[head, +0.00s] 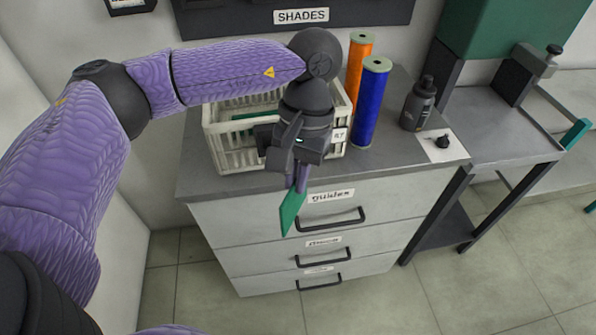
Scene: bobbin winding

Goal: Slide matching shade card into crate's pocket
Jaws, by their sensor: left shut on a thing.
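My left gripper (297,182) is shut on a green shade card (291,211). The card hangs tilted below the fingers, in front of the cabinet's top drawer. The white slatted crate (228,154) stands on the cabinet top behind my left gripper. My left wrist hides much of the crate's right part and front. A green thing (258,115) shows inside the crate, partly hidden by my arm. A small tag (340,135) is on the crate's front right; I cannot tell whether a pocket is there. My right gripper is not in view.
An orange spool (359,62) and a blue spool (372,105) stand right of the crate. A dark bottle (417,104) and a white card with a small black item (441,144) are farther right. The drawer handles (331,219) stick out in front. A green machine (510,30) stands at right.

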